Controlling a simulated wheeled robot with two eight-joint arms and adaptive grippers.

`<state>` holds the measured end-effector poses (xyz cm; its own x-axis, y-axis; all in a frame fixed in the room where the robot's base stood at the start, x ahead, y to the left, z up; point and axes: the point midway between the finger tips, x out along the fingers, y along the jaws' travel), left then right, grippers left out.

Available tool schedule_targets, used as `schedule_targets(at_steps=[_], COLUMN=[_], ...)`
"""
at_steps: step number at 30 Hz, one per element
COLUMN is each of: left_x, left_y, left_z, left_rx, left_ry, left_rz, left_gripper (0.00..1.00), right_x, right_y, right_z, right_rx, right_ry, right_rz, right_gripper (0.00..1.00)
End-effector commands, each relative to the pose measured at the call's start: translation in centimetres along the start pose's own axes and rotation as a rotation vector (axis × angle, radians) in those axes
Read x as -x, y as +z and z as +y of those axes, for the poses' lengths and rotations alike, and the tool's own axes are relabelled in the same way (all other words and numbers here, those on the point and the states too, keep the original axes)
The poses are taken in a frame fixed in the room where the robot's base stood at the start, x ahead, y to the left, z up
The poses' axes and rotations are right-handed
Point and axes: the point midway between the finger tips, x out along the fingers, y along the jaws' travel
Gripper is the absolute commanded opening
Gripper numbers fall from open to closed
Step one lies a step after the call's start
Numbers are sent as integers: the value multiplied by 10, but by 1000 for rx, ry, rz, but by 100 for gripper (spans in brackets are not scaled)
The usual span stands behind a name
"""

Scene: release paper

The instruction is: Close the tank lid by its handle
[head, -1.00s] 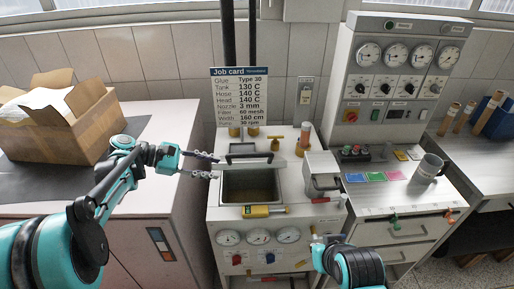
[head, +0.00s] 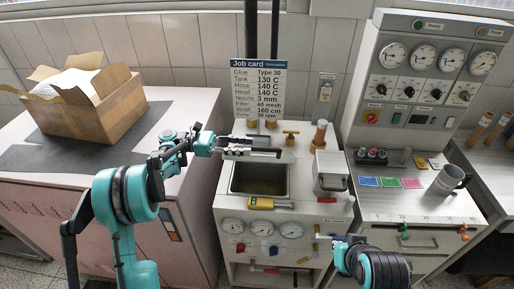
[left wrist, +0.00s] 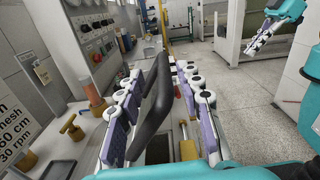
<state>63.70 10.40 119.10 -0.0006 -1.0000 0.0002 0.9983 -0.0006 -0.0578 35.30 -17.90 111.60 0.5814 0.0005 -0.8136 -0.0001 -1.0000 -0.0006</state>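The tank (head: 261,193) stands in the machine top with its opening uncovered, and brown content shows inside. Its lid stands raised at the back edge, mostly hidden by my left gripper. The lid's black handle (left wrist: 152,108) is a thick loop, seen in the left wrist view between my fingers. My left gripper (head: 248,149) is at the handle behind the opening. In the left wrist view its fingers (left wrist: 160,105) are apart on either side of the handle, with a clear gap on the right. My right gripper (head: 333,238) is low in front of the machine, away from the lid; its finger opening is unclear.
A yellow tool (head: 257,204) lies at the tank's front edge. A grey box-shaped unit (head: 330,172) stands right of the tank. The job card (head: 258,88) and brass valves (head: 290,137) are behind. A cardboard box (head: 90,103) sits on the left bench.

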Motion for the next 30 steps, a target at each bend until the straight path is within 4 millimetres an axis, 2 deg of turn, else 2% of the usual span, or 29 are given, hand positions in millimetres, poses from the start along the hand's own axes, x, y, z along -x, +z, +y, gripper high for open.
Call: schedule_targets(at_steps=[3,9,19,23,30], left_x=[-22,-42,-44,-44,-44], left_y=[-1,0,0,0,-2], left_z=[0,0,0,0,0], left_rx=[0,-1,-1,-1,-5], left_ry=[-2,0,1,1,4], left_rz=[0,1,1,1,1], left_gripper=[36,36,36,2,0], right_x=[-2,-4,-4,-4,-5], right_y=[2,3,3,3,3], right_z=[0,0,0,0,0], right_rx=[0,0,0,0,0], right_ry=[0,0,0,0,0], right_rz=[0,0,0,0,0], right_gripper=[0,0,0,0,0])
